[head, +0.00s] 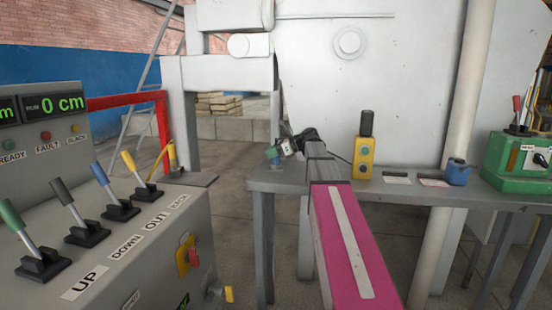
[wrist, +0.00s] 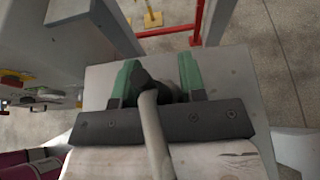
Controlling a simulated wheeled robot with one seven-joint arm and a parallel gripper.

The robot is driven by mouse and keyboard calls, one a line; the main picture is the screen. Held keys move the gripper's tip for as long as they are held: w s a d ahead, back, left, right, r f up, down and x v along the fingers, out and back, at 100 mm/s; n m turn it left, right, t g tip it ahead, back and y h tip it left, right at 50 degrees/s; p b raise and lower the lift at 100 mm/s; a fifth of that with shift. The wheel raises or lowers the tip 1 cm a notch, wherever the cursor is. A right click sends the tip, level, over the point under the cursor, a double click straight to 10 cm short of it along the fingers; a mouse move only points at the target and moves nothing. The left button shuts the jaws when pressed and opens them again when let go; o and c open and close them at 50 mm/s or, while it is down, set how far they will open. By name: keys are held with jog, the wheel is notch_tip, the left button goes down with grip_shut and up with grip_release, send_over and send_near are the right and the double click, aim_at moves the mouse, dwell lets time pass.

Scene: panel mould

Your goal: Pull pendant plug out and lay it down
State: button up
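My gripper (head: 272,151) is at the far left end of the grey bench, low over its top. In the wrist view its two green fingers (wrist: 158,78) stand apart, one on each side of a dark plug (wrist: 144,80). A thick grey cable (wrist: 153,130) runs from the plug back towards the wrist. The plug nearly fills the gap, but I cannot tell whether both fingers press on it. A small blue-grey fitting (head: 276,162) shows just under the fingers on the bench. Whether the plug sits in it is hidden. The yellow pendant (head: 364,158) with a black top stands upright on the bench.
The grey bench (head: 420,196) runs to the right, with labels, a blue cup-like object (head: 458,172) and a green lever box (head: 519,155). A lever console (head: 150,240) stands at left. A red rail (head: 120,101) is behind it. A pale pipe (head: 463,90) rises by the bench.

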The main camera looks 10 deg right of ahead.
jog(key=shift+r, duration=2.7)
jog(key=shift+r, duration=2)
